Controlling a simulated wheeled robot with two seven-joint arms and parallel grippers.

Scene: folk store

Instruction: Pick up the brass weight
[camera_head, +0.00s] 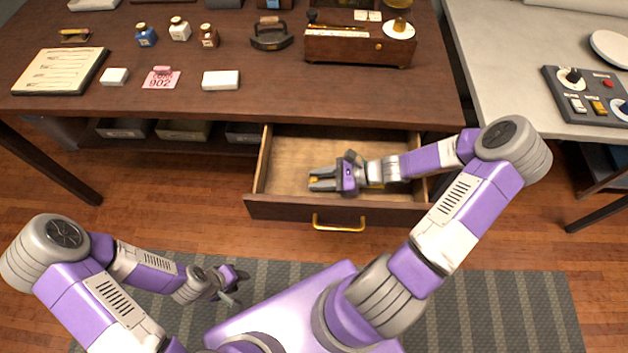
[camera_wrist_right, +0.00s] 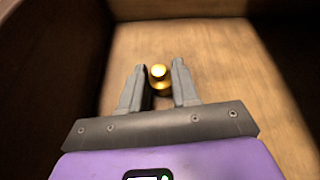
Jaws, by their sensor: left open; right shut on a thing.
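The brass weight (camera_wrist_right: 159,80) is a small golden piece with a rounded bright top. It sits between the two fingers of my right gripper (camera_wrist_right: 160,84) in the right wrist view, near the fingertips. In the head view my right gripper (camera_head: 322,180) reaches into the open drawer (camera_head: 300,150) from the right and is shut on the weight, which is mostly hidden there. My left gripper (camera_head: 238,286) is open and empty, low over the grey mat in front of the desk.
The drawer has a brass handle (camera_head: 338,224), and its walls stand close around my right gripper. The desk top (camera_head: 280,100) above holds a wooden box (camera_head: 358,48), a flat iron (camera_head: 271,34), small bottles and papers. A pale counter (camera_head: 500,60) stands at the right.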

